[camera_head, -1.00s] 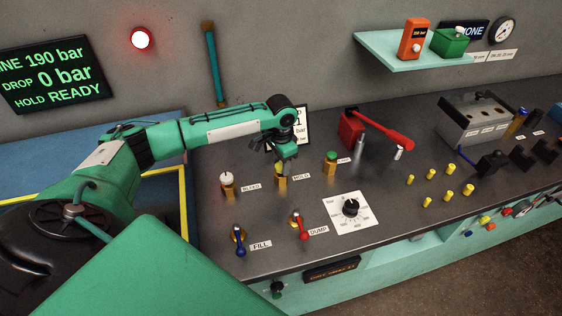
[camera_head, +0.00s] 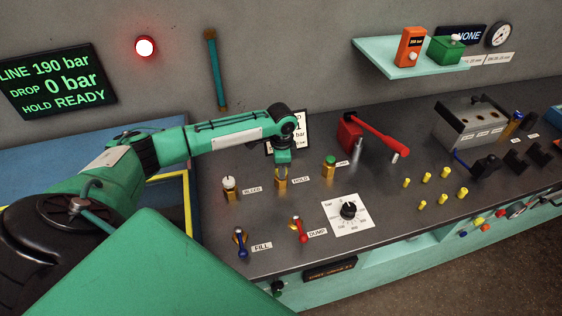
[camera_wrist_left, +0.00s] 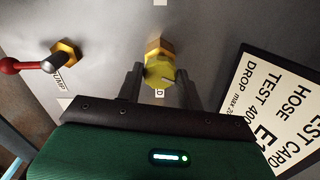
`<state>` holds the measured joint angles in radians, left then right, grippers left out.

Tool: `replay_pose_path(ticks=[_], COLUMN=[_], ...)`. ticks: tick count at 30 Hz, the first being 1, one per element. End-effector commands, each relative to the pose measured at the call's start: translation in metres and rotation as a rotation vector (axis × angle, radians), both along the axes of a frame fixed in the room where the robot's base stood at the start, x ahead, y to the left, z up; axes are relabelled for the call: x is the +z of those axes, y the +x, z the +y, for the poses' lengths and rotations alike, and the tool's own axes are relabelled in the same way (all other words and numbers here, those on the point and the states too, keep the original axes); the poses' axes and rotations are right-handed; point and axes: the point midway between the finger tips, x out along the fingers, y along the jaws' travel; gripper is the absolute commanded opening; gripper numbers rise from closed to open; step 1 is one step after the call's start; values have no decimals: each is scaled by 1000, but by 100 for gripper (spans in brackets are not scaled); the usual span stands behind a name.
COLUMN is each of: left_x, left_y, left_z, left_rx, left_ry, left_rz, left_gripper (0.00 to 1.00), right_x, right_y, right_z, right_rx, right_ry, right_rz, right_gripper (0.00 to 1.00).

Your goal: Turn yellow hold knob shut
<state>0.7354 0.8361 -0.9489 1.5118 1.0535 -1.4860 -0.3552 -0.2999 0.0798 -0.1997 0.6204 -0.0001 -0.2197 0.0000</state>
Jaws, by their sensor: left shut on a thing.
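The yellow hold knob (camera_wrist_left: 160,75) sits on its brass valve body in the wrist view, with a finger on each side of it. My left gripper (camera_wrist_left: 160,85) is shut on this knob. In the head view my left gripper (camera_head: 282,167) reaches down from above onto the HOLD valve (camera_head: 281,182), and the knob itself is mostly hidden by the fingers there. The HOLD label (camera_head: 301,180) lies to the right of the valve. The display (camera_head: 55,85) reads LINE 190 bar, DROP 0 bar, HOLD READY. My right gripper is not in view.
The white bleed knob (camera_head: 228,183) stands to the left and a green knob (camera_head: 329,163) to the right. In front are the blue FILL lever (camera_head: 241,243) and red DUMP lever (camera_head: 300,230). A test card (camera_head: 301,130) stands behind. A red-handled pump (camera_head: 375,135) is further right.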

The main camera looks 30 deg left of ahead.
Motion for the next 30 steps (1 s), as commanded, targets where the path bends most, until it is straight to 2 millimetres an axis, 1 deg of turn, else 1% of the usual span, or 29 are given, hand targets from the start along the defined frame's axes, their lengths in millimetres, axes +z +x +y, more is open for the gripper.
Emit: replay_pose_path(ticks=[1,12,21,30], left_x=[5,3,2,2], left_y=[0,1,1,1], left_z=[-1,-1,-1,-1], left_rx=[-43,-394,-679,-930], left_ry=[-2,-2,-1,-1], left_rz=[-1,-3,-3,-5], left_gripper=[14,14,14,14], right_x=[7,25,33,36], right_y=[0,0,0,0], right_z=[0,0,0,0], right_rx=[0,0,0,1], right_ry=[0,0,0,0], right_rz=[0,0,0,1], right_gripper=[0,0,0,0])
